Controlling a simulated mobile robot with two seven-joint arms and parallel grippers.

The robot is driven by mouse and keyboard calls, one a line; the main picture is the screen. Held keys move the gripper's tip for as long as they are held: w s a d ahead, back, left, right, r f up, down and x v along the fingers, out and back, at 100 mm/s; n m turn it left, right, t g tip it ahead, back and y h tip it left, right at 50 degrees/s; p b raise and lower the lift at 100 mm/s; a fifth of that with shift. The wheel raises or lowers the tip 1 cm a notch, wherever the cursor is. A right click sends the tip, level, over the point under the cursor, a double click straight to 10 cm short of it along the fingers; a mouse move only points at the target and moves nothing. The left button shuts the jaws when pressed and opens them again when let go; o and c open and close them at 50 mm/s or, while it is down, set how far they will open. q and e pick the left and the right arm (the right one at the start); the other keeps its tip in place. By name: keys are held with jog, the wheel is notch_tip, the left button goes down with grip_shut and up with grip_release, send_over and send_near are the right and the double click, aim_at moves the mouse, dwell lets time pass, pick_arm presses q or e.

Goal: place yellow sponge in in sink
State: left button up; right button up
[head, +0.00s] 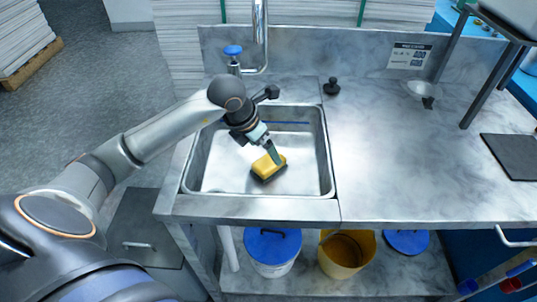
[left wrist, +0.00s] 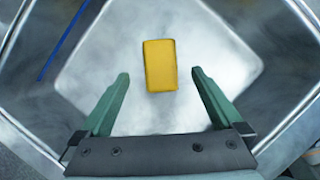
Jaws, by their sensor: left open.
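The yellow sponge (head: 267,167) lies in the metal sink basin (head: 212,178) in the head view, with a dark side facing the front. It also shows in the left wrist view (left wrist: 160,66), flat and upright in the picture, beyond the fingertips. My left gripper (head: 272,154) reaches down into the basin, right above and behind the sponge in the head view. In the left wrist view its two green fingers (left wrist: 160,75) are spread wide, with nothing between them but the near part of the sponge further below. My right gripper is not in view.
A tall faucet (head: 261,40) with a blue-topped knob (head: 232,50) stands behind the sink. A small black stopper (head: 331,87) sits on the counter (head: 400,160). A dark mat (head: 511,156) lies at the right. Buckets stand on the shelf below.

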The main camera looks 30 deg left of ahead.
pick_arm(q)
jog(key=v, duration=0.5)
jog(key=shift+s+r, duration=0.1)
jog(key=shift+r, duration=0.25)
jog(key=shift+s+f, duration=0.1)
